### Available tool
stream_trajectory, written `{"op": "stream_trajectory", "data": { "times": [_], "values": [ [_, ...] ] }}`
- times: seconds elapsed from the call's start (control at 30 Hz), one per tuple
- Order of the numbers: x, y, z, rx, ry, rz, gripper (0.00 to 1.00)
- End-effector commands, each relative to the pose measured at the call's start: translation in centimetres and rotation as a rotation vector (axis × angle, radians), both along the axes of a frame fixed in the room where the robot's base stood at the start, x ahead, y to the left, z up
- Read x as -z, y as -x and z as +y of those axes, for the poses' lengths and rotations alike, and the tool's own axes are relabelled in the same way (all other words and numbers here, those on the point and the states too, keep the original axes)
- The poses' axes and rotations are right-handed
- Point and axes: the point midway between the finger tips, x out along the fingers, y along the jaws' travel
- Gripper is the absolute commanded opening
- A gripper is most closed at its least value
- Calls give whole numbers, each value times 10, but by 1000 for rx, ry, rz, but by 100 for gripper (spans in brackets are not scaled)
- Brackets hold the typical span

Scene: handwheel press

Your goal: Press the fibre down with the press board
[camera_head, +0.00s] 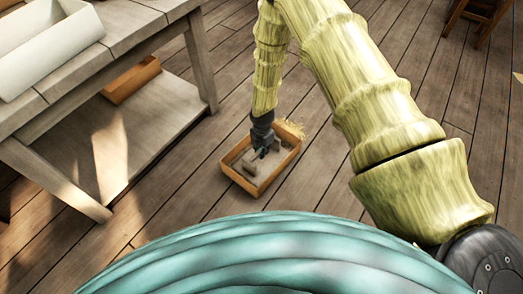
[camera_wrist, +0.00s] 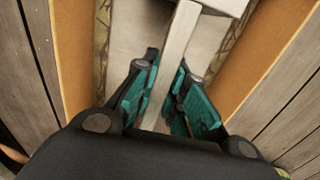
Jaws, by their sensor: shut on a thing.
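The press board (camera_head: 239,160) lies inside an open wooden box (camera_head: 281,172) on the floor in the head view. In the wrist view the board (camera_wrist: 126,35) is pale and flat, with a raised bar-like handle (camera_wrist: 180,35) along its middle. My gripper (camera_head: 265,153) reaches down into the box. In the wrist view my gripper (camera_wrist: 167,68) has its teal fingers on both sides of the handle and is shut on it. Straw-like fibre (camera_head: 292,128) shows at the box's far corner. Thin strips of fibre (camera_wrist: 233,45) show between board and walls. Fibre under the board is hidden.
A grey wooden table (camera_head: 140,30) with a white tray (camera_head: 45,45) stands at the left. A wooden box (camera_head: 132,80) sits on its lower shelf. A dark wooden piece of furniture (camera_head: 478,14) is at the top right. The plank floor around the fibre box is clear.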

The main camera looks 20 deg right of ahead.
Motion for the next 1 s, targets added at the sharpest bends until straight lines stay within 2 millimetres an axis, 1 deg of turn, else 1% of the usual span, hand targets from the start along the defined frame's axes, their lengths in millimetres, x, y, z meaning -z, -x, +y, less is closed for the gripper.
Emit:
{"op": "stream_trajectory", "data": {
  "times": [0.27,0.43,1.0],
  "values": [
    [1,1,0,0,0,2,0],
    [-1,1,0,0,0,2,0],
    [-35,0,0,0,0,0,0]
  ]
}}
